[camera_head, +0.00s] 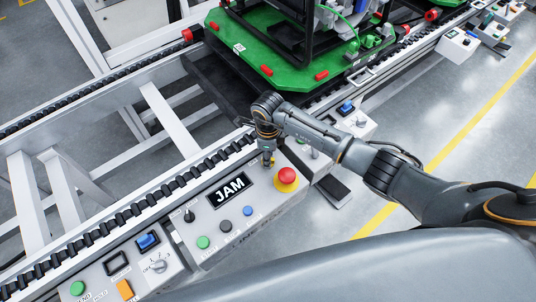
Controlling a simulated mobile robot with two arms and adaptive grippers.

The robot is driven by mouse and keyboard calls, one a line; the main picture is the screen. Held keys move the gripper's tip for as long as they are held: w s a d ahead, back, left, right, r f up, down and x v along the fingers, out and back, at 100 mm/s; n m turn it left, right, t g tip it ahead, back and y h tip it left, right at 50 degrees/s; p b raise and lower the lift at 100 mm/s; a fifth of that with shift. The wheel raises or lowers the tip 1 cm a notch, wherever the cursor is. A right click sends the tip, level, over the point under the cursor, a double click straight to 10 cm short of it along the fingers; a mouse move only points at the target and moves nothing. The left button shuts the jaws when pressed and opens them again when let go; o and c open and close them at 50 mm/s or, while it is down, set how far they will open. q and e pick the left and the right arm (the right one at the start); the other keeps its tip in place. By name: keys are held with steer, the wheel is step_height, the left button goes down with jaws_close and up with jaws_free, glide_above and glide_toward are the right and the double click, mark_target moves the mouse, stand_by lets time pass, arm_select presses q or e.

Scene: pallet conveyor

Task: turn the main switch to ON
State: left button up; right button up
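My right gripper (268,158) points down at the upper end of the grey JAM control panel (247,207), between the JAM display (230,189) and the red emergency stop button (286,175). Its fingers look close together, but whether they hold anything is too small to tell. A part of the panel under the fingertips is hidden. A black lever selector (188,215) sits at the panel's left end. A grey rotary knob (158,266) is on the neighbouring panel. The labels are too small to show which control is the main switch. My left gripper is out of view.
The conveyor rail with black rollers (130,212) runs behind the panels. A green pallet (262,60) carrying a black frame stands on the conveyor. The JAM panel has green (203,242), black and blue buttons. Other control boxes line the rail to the right. Floor is clear at right.

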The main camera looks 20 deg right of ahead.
jaws_close()
steer(key=shift+m, duration=0.3)
steer(key=m, duration=0.2)
steer(key=shift+m, duration=0.4)
steer(key=m, duration=0.3)
steer(key=shift+m, duration=0.3)
steer(key=m, duration=0.5)
steer(key=m+p, duration=0.1)
steer(key=m, duration=0.4)
steer(key=shift+m, duration=0.4)
